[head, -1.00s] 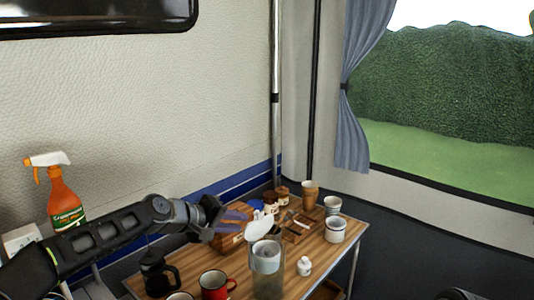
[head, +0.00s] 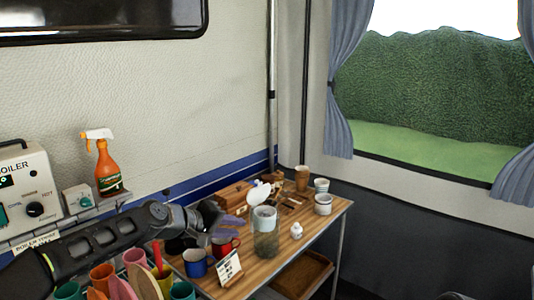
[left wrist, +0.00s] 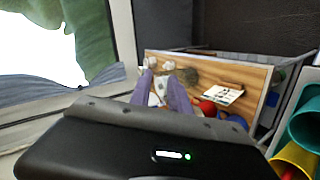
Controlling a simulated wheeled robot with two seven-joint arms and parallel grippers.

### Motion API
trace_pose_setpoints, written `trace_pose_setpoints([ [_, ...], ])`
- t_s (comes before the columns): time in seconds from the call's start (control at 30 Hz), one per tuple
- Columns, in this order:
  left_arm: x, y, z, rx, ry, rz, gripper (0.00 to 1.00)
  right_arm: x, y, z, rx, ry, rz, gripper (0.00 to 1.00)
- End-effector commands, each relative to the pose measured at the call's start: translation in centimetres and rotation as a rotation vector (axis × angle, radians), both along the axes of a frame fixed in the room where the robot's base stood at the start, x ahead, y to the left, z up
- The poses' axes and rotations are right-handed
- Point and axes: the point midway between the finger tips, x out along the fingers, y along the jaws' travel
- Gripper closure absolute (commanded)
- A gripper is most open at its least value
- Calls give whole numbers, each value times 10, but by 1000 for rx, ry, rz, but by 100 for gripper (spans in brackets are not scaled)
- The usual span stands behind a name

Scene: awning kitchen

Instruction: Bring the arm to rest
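My left arm comes in from the left in the head view, and its gripper (head: 236,221) is over the near-left part of the wooden table (head: 290,243). Its two purple-grey fingers also show in the left wrist view (left wrist: 163,92), spread apart, with the table beyond them. I see nothing held between them. My right gripper is not in view.
Red (head: 226,247) and blue (head: 198,262) mugs and a small sign card (head: 229,268) are beside or below the gripper. Several coloured cups stand under the forearm. A spray bottle (head: 108,170) and boiler (head: 27,190) are at left. Air above the table is clear.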

Motion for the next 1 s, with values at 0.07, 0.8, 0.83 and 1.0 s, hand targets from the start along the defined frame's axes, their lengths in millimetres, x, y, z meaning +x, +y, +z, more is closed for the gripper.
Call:
trace_pose_setpoints([
  [0.07,8,4,6,19,-58,13,77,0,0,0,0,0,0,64],
  [0.8,-85,-18,-245,287,13,-49,77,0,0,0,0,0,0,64],
  [0.83,-99,-20,-264,303,34,-63,77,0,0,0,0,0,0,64],
  [1.0,-190,-26,-352,390,141,-147,77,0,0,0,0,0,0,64],
])
